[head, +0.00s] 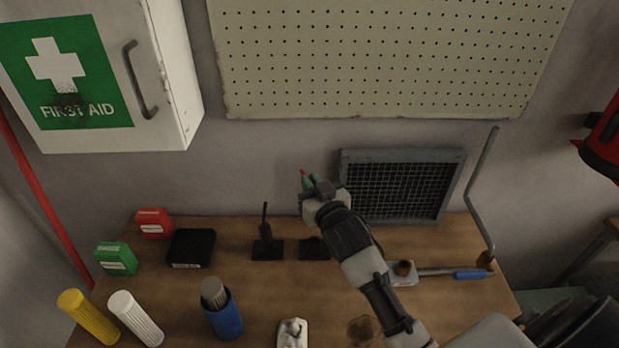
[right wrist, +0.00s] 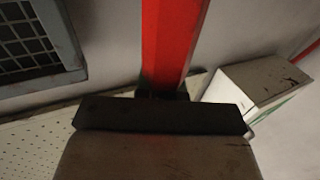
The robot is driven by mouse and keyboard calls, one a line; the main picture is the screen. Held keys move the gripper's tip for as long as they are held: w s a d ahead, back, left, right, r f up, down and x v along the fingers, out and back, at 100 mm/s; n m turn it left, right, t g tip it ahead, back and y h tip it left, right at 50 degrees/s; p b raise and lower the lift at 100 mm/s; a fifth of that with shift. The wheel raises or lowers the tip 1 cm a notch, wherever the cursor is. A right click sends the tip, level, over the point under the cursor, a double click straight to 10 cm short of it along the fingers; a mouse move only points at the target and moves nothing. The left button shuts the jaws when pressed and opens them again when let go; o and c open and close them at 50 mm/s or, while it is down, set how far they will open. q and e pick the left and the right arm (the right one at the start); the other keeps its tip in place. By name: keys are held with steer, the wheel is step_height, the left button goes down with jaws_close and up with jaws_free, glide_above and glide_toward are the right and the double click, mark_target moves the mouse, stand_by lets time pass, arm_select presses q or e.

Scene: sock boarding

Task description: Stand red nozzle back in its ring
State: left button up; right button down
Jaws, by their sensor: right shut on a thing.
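My right gripper (head: 311,185) is held above the back of the wooden bench, near the wall. It is shut on the red nozzle, whose small red tip (head: 303,172) shows in the head view beside a bit of green. In the right wrist view the red nozzle (right wrist: 174,40) is a long red bar between the jaws. A low black base (head: 314,248) sits on the bench below the gripper, partly hidden by it; I cannot make out its ring clearly. Left of it, a similar base (head: 267,252) has a thin black piece standing upright. My left gripper is not in view.
A grey mesh panel (head: 345,190) stands behind the gripper. A bent grey rod (head: 473,180) and a blue-handled tool (head: 472,274) are at right. Red (head: 153,222) and green (head: 115,258) boxes, a black box (head: 190,247), and a blue cup (head: 226,322) are left.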

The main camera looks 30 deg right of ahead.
stand_by(0.3)
steer(key=shift+r+p, duration=0.15)
steer(key=shift+p, duration=0.15)
step_height(320, 180, down, 8)
steer(key=b, duration=0.5)
stand_by(0.5)
steer(key=shift+f, duration=0.5)
stand_by(0.7)
steer(key=c, duration=1.1)
jaws_free()
steer(key=shift+c, duration=0.2)
steer(key=s+b, duration=0.1)
steer(key=s, duration=0.9)
steer(key=shift+s+a+b, duration=0.25)
steer(key=shift+s+b, duration=0.1)
steer(key=shift+s, duration=0.05)
